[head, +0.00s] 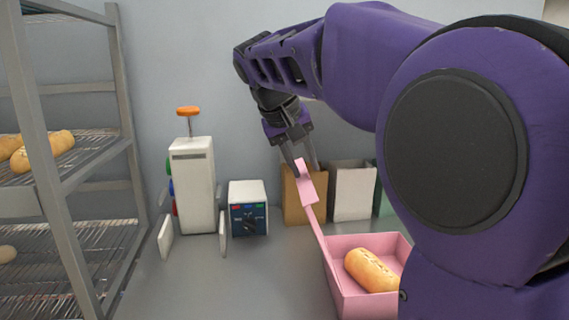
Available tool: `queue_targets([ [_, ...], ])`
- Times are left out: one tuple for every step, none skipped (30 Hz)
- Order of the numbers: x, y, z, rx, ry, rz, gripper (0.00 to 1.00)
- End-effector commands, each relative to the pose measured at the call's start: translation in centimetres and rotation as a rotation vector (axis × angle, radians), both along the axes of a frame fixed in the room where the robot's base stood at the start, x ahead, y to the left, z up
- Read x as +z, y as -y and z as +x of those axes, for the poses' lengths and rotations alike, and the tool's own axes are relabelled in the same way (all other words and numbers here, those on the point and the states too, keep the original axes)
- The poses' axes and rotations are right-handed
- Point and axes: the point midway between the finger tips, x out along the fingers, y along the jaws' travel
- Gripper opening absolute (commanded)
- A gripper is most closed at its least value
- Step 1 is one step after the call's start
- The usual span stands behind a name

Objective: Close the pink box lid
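The pink box (347,302) stands on the counter at the lower right, partly hidden by my arm. A bread loaf (371,270) lies inside it. The pink lid (318,236) rises from the box's left side, raised and leaning left, seen nearly edge-on. A pink flap (307,188) is at its upper end. My gripper (304,165) points down at the top of this flap, with its fingers apart. The flap's tip overlaps the fingers in the picture; I cannot tell whether they touch it.
A metal rack (62,215) with loaves stands at the left. A white dispenser (193,185) with an orange knob and a small blue-fronted device (248,208) stand by the wall. A brown bag (297,207) and a white bag (352,192) stand behind the box. The counter left of the box is clear.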

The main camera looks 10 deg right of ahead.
Motion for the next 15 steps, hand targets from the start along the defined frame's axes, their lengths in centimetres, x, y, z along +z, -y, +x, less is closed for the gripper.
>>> queue_targets([
  [0.00,0.01,0.00,0.000,0.000,0.000,0.35],
  [0.01,0.01,0.00,0.000,0.000,0.000,0.33],
  [0.01,0.00,0.00,0.000,0.000,0.000,0.26],
  [0.01,0.00,0.00,0.000,0.000,0.000,0.21],
  [0.01,0.00,0.00,0.000,0.000,0.000,0.15],
  [0.02,-0.01,-0.01,0.000,0.000,0.000,0.08],
  [0.02,-0.01,-0.01,0.000,0.000,0.000,0.03],
  [0.02,-0.01,-0.01,0.000,0.000,0.000,0.00],
  [0.02,-0.01,-0.01,0.000,0.000,0.000,0.00],
  [0.03,-0.01,-0.01,0.000,0.000,0.000,0.00],
  [0.03,-0.01,-0.01,0.000,0.000,0.000,0.00],
  [0.03,-0.01,-0.01,0.000,0.000,0.000,0.00],
  [0.03,-0.01,-0.01,0.000,0.000,0.000,0.00],
  [0.03,-0.01,-0.01,0.000,0.000,0.000,0.00],
  [0.03,-0.01,-0.01,0.000,0.000,0.000,0.00],
])
